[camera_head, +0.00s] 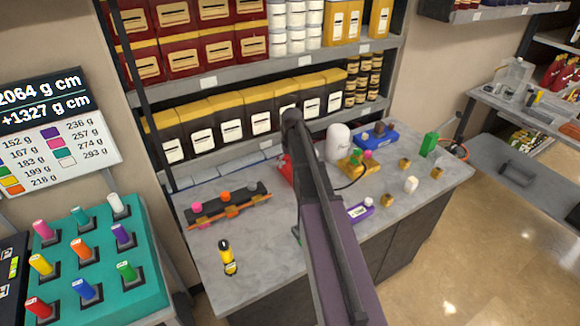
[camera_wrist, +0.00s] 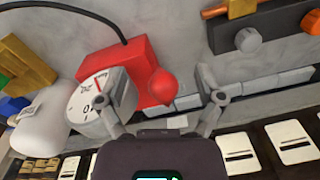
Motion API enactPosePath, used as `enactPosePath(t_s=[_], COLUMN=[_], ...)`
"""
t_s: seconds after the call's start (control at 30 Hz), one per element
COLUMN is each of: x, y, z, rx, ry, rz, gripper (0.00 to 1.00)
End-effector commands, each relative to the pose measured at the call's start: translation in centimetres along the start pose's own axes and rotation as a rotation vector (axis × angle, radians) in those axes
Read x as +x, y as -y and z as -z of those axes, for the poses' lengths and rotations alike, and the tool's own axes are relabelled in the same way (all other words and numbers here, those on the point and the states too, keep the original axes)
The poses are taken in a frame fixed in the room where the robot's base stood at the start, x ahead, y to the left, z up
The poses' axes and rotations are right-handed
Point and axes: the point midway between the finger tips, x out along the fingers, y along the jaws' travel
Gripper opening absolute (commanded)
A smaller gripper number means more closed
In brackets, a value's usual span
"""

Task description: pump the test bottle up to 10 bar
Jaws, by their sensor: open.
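The red pump (camera_wrist: 125,65) with a round white gauge (camera_wrist: 103,100) and a red rounded knob (camera_wrist: 161,86) fills the middle of the wrist view. In the head view my arm mostly hides the pump (camera_head: 286,170). The gauge shows a "0" and a red mark; I cannot read the pressure. A white rounded bottle (camera_wrist: 42,137) stands beside the pump, and the head view shows it upright (camera_head: 339,143). My gripper (camera_wrist: 160,98) is open, with its fingers on either side of the knob in the picture. Contact cannot be told. In the head view its fingers are hidden.
A black hose (camera_wrist: 70,9) runs to the pump. A dark bar device (camera_head: 230,203) with knobs lies left of it, and a yellow block (camera_head: 357,165) lies right. Packed shelves (camera_head: 235,75) rise close behind. The counter's front left (camera_head: 262,262) is mostly clear.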

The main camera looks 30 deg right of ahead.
Motion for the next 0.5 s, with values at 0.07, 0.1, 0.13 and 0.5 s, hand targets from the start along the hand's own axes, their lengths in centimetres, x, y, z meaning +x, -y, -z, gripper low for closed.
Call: enactPosePath(t_s=[0.07, 0.1, 0.13, 0.5], x=[0.08, 0.07, 0.07, 0.05], y=[0.01, 0.01, 0.01, 0.0], z=[0.0, 0.0, 0.0, 0.0], rx=[0.0, 0.0, 0.0, 0.0], ry=[0.0, 0.0, 0.0, 0.0], rz=[0.0, 0.0, 0.0, 0.0], gripper=[0.86, 0.86, 0.86, 0.3])
